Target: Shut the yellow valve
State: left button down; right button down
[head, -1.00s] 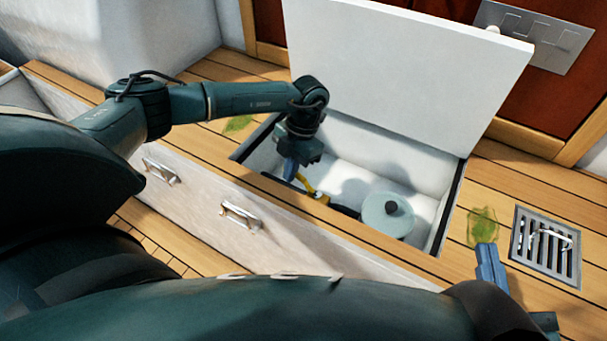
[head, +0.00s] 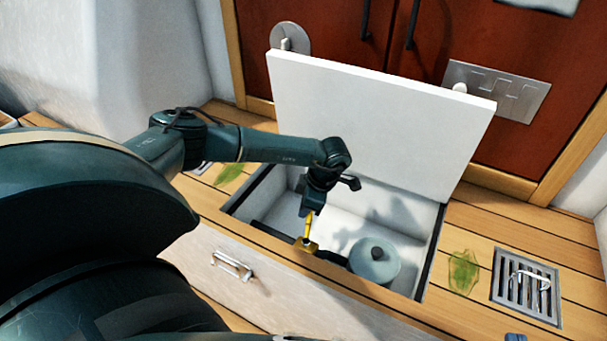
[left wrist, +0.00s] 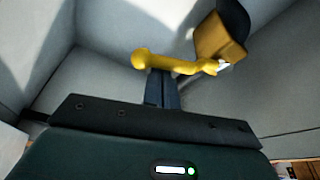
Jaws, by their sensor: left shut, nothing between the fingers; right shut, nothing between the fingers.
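The yellow valve (head: 306,244) sits inside the open locker in the floor, with its lever handle (head: 309,226) pointing up in the head view. In the left wrist view the handle (left wrist: 165,64) runs left from the valve body (left wrist: 220,38), across the fingertips. My left gripper (head: 309,208) is shut and empty, reaching down into the locker beside the handle's free end. Its fingers (left wrist: 162,88) look very close to the handle; whether they touch is unclear. Only a blue tip of my right gripper (head: 515,337) shows at the bottom edge; it is shut.
The white locker lid (head: 380,120) stands raised behind the opening. A grey-green round-topped object (head: 375,262) is in the locker, right of the valve. A metal drain grate (head: 526,287) and a green smear (head: 463,272) are on the wooden deck to the right.

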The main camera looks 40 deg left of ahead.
pick_arm(q)
jog(key=shift+w+d+m+t, duration=0.2)
jog(key=shift+w+d+m, duration=0.15)
jog(key=shift+d+m, duration=0.3)
jog(key=shift+w+d+m+t, duration=0.2)
jog(key=shift+w+d+m, duration=0.15)
jog(key=shift+d+m, duration=0.3)
pick_arm(e)
jog(key=shift+w+d+r+h, duration=0.1)
jog(key=shift+w+d+h, duration=0.05)
jog(key=shift+h, duration=0.15)
pick_arm(q)
jog(key=shift+p, duration=0.3)
pick_arm(e)
jog(key=shift+r, duration=0.1)
